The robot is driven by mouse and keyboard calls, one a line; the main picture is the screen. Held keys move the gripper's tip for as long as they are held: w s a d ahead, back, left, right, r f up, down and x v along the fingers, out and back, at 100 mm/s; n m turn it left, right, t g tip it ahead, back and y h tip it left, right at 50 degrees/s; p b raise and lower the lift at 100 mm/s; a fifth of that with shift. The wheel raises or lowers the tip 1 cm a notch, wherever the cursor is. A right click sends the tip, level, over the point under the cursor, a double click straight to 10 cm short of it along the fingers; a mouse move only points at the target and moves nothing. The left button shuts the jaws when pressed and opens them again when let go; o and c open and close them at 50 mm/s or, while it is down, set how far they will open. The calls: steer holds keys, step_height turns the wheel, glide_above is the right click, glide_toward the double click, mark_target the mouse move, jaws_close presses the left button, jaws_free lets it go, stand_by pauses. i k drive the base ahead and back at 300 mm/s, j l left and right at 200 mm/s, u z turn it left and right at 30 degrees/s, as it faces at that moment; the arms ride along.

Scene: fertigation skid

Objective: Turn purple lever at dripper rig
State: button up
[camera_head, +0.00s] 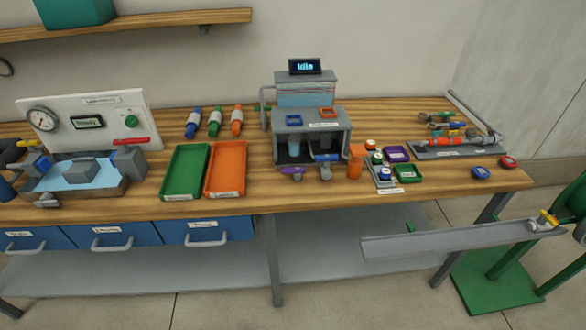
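The dripper rig (312,117) is a grey box-shaped unit with an open front, standing near the middle of the wooden bench. A small dark display (305,66) reading "Idle" and a clear bluish tank (305,97) rise at its back. The purple lever (292,172) sticks out low at the rig's front left. A blue lever (327,158) is at its front, right of the purple one. Pale blue cups (294,145) show inside the open front. The purple lever's pivot is too small to make out. My gripper is not in view.
Green (185,171) and orange (226,169) trays lie left of the rig. An orange bottle (355,163) stands close right of the levers, beside small jars and boxes. A grey rail (460,238) and green stand (500,285) are at the lower right.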

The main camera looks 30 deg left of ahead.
mark_target(297, 172)
steer(key=i+u, duration=0.2)
steer(key=u, duration=0.2)
steer(key=i+l+u, duration=0.15)
steer(key=u, duration=0.2)
steer(key=i+l+u, duration=0.15)
steer(key=u, duration=0.25)
steer(key=i, duration=0.1)
